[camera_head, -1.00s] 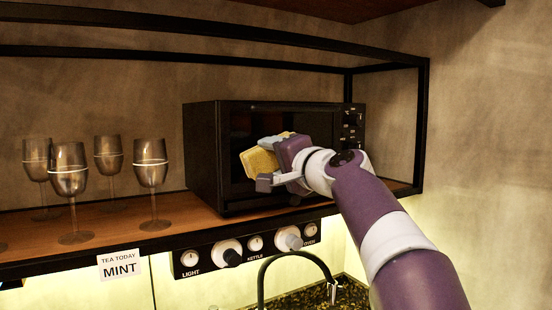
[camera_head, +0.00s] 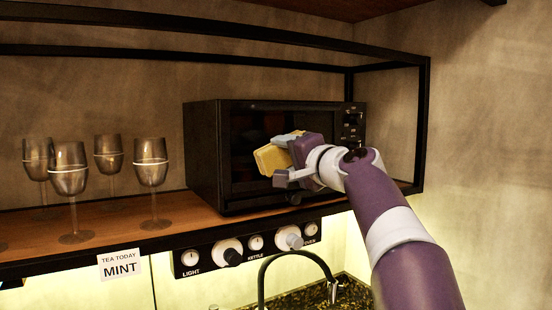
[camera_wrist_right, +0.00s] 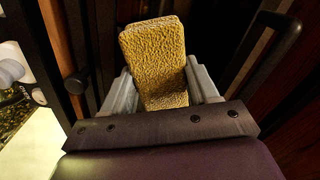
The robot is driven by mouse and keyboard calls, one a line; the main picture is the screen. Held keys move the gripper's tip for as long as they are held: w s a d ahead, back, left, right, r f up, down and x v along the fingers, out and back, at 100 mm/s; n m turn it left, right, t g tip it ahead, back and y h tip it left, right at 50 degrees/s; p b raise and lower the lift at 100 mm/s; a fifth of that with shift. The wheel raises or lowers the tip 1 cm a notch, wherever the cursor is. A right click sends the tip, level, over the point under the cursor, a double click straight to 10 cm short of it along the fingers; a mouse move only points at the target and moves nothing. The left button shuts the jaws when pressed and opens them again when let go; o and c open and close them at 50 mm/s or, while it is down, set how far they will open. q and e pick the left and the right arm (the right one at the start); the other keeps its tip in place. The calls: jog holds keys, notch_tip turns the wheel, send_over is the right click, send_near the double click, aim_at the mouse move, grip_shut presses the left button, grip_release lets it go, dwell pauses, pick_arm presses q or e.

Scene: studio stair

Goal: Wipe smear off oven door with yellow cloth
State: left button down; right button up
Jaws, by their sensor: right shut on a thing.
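The black oven (camera_head: 203,150) stands on the wooden shelf, with its dark glass door (camera_head: 250,120) facing me. I cannot make out a smear on the door; the cloth and my gripper cover part of it. In the right wrist view the cloth (camera_wrist_right: 153,52) stands out between the two grey fingers of my right gripper (camera_wrist_right: 165,85). I cannot tell whether the cloth touches the glass. My left gripper is not in view.
Several wine glasses (camera_head: 151,172) stand on the shelf (camera_head: 180,210) left of the oven. Control knobs (camera_head: 227,250) line the rail below, above a black tap (camera_head: 300,257). A black frame post (camera_head: 423,125) stands right of the oven. A black handle (camera_wrist_right: 270,45) shows in the wrist view.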

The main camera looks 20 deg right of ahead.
aim_at(271, 157)
jog(key=shift+w+d+p, duration=0.65)
jog(key=shift+d+p, duration=0.45)
jog(key=shift+d, duration=3.15)
jog(key=a+b, duration=0.1)
jog(key=a, duration=0.1)
jog(key=a+b, duration=0.1)
jog(key=a, duration=0.2)
jog(key=s+a+b, duration=0.1)
jog(key=a, duration=0.2)
jog(key=shift+s+a, duration=0.15)
jog(key=shift+a, duration=0.65)
jog(key=shift+s+a, duration=0.15)
jog(key=shift+a, duration=1.1)
jog(key=shift+s+b, duration=0.1)
jog(key=shift+b, duration=0.2)
